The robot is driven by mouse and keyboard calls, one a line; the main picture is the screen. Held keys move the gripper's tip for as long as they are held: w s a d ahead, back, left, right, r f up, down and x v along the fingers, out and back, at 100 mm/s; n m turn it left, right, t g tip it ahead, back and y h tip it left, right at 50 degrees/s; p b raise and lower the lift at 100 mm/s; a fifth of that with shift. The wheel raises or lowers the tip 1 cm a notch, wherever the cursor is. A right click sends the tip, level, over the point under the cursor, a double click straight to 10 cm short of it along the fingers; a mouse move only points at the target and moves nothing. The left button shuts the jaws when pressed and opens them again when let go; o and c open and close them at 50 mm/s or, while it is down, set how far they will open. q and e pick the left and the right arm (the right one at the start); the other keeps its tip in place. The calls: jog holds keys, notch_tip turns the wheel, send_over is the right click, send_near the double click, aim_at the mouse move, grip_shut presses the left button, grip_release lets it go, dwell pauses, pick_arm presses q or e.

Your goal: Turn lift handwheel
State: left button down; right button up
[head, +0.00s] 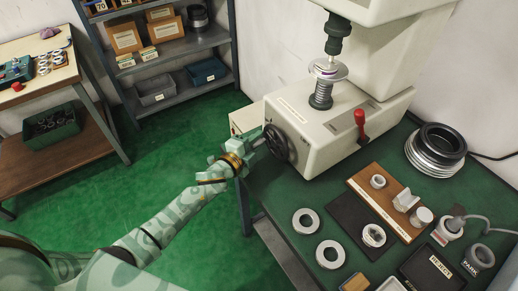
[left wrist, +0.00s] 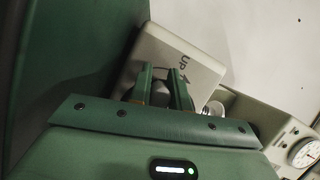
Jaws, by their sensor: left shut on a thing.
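The dark lift handwheel (head: 276,143) is on the left end of the cream machine base (head: 310,125), facing my left arm. My left gripper (head: 257,142) is at the wheel's left side, shut on its handle. In the left wrist view, the two green fingers of my left gripper (left wrist: 164,82) have a grey rounded piece between them, in front of a pale panel (left wrist: 190,55) marked "UP" with an arrow. Most of the wheel is hidden in that view. My right gripper is not in view.
The machine stands on a green bench with loose rings (head: 305,221), a wooden fixture block (head: 385,203) and stacked rings (head: 436,150) at right. Green floor is clear around my left arm. A dial gauge (left wrist: 304,153) shows at lower right.

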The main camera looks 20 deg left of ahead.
pick_arm(q)
jog(key=m+b, duration=0.1)
jog(key=r+m+t+b, duration=0.1)
jog(key=m+b, duration=0.1)
jog(key=shift+w+a+r+m+t+b, duration=0.2)
jog(key=shift+r+m+t+b, duration=0.1)
jog(key=shift+b, duration=0.05)
jog(key=shift+r+m+t+b, duration=0.4)
jog(key=shift+r+m+b, duration=0.55)
jog(key=shift+m, duration=0.35)
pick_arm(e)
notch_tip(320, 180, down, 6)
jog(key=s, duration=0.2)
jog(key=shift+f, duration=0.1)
pick_arm(q)
jog(key=c, duration=1.3)
grip_release()
jog(key=shift+d, duration=0.1)
jog(key=shift+s, duration=0.1)
jog(key=v, duration=1.6)
jog(key=shift+a+f, duration=0.25)
